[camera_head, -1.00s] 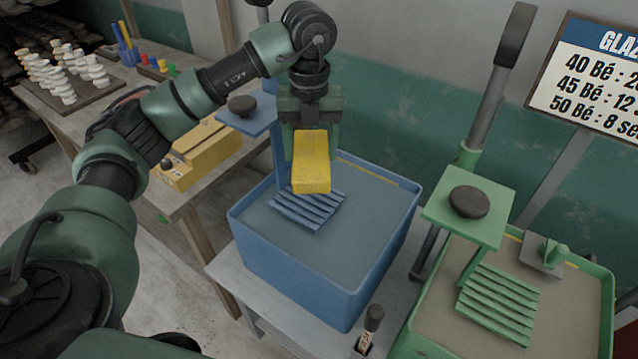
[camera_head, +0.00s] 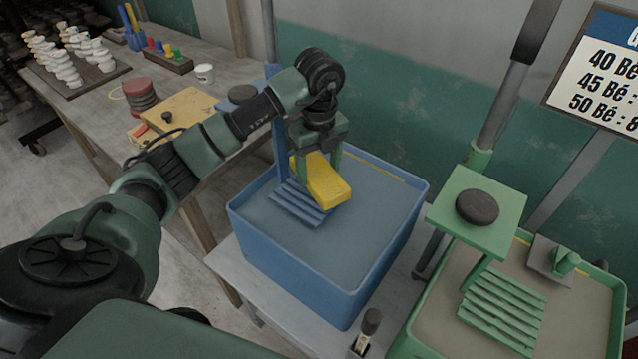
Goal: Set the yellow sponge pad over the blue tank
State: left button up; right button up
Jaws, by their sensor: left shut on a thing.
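The yellow sponge pad (camera_head: 327,183) is a small block held between the fingers of my left gripper (camera_head: 319,172). The gripper points down and is shut on the pad. The pad is over the blue tank (camera_head: 293,261), above its grey contents and beside the blue slatted rack (camera_head: 299,203). Its right end is tilted lower in the picture. I cannot tell how large the gap beneath it is. My right gripper is not in view.
A green tank (camera_head: 430,338) with a green slatted rack (camera_head: 503,310) stands at the right, under a green plate with a dark knob (camera_head: 477,207). A dark-handled tool (camera_head: 369,322) stands at the front. A wooden table (camera_head: 95,108) at the left holds pottery and a yellow box (camera_head: 189,108).

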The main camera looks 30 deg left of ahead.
aim_at(319, 183)
pick_arm(q)
notch_tip(319, 183, down, 5)
jog(key=shift+r+p, duration=0.1)
jog(key=shift+p, duration=0.4)
jog(key=shift+f, duration=0.4)
jog(key=shift+f, duration=0.15)
jog(key=o, duration=1.4)
